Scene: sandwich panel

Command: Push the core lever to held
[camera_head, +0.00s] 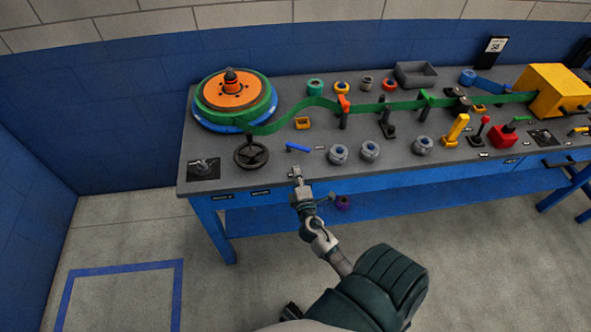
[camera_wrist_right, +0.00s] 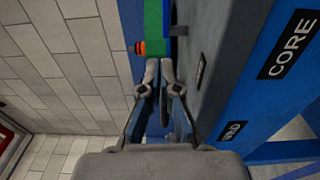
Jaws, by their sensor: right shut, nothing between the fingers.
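A small blue lever (camera_head: 298,147) lies low on the grey bench top, near the front edge and right of the black handwheel; I cannot tell for sure that it is the core lever. My right gripper (camera_head: 295,171) is at the bench's front edge, just in front of the blue lever and apart from it in the picture. In the right wrist view its fingers (camera_wrist_right: 160,64) are shut with nothing between them. A black CORE label (camera_wrist_right: 290,43) shows on the blue front rail there. My left gripper is not in view.
The bench (camera_head: 230,172) carries a black handwheel (camera_head: 251,153), a green-and-orange reel (camera_head: 232,88) and a green band (camera_head: 313,106). Grey knobs (camera_head: 338,154) stand right of the blue lever. A yellow lever (camera_head: 456,130) and red box (camera_head: 502,136) are further right.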

